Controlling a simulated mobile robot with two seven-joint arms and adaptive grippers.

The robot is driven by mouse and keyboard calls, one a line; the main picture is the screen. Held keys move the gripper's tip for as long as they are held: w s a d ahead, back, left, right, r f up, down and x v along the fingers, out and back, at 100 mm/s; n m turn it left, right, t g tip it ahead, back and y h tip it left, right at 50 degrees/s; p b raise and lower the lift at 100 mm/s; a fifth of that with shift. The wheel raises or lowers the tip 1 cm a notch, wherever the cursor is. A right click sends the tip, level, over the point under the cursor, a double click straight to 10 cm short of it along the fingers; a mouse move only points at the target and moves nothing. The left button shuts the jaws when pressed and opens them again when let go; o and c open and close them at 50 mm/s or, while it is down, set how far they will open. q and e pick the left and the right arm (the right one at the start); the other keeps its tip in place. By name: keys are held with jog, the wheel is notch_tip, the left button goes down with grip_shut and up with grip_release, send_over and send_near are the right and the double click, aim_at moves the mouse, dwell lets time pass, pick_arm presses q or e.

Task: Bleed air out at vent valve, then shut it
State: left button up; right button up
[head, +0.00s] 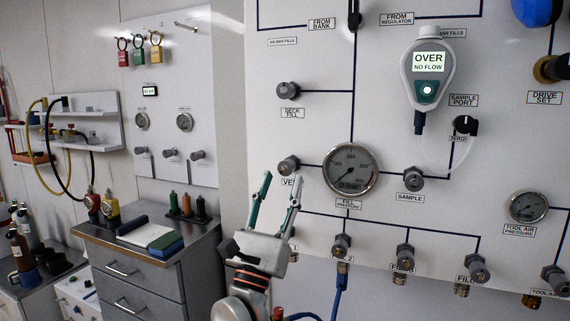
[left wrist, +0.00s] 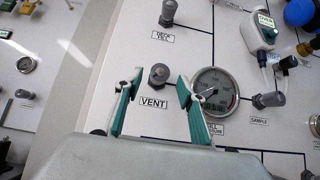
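The vent valve (head: 289,165) is a small grey knob on the white panel, left of the round fill pressure gauge (head: 350,170). Its VENT label is partly hidden by my gripper in the head view. In the left wrist view the vent valve (left wrist: 159,74) shows between the fingers, above its label (left wrist: 153,103). My left gripper (head: 280,190) is open, its two teal-padded fingers pointing up toward the valve. The fingers appear apart from the knob, with nothing between them in grasp. My right gripper is not in view.
A handheld meter (head: 427,75) reading OVER NO FLOW hangs on the panel, with a clear tube to the sample port (head: 465,125). The sample valve (head: 412,178), deck fill valve (head: 288,91) and lower fill valves (head: 341,246) stick out nearby. A grey drawer cabinet (head: 130,270) stands at left.

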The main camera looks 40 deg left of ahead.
aim_at(285, 169)
pick_arm(q)
jog(key=shift+y, duration=0.3)
jog(key=p+x, duration=0.1)
jog(key=x, duration=0.3)
jog(key=shift+r, duration=0.15)
jog(key=shift+w+a+r+p, duration=0.1)
jog(key=shift+w+r+p, duration=0.1)
jog(key=shift+w+p, duration=0.2)
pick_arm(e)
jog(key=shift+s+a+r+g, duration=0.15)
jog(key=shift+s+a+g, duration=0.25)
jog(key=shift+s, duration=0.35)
pick_arm(q)
jog(key=c, duration=1)
jog(key=shift+h, duration=0.5)
grip_shut()
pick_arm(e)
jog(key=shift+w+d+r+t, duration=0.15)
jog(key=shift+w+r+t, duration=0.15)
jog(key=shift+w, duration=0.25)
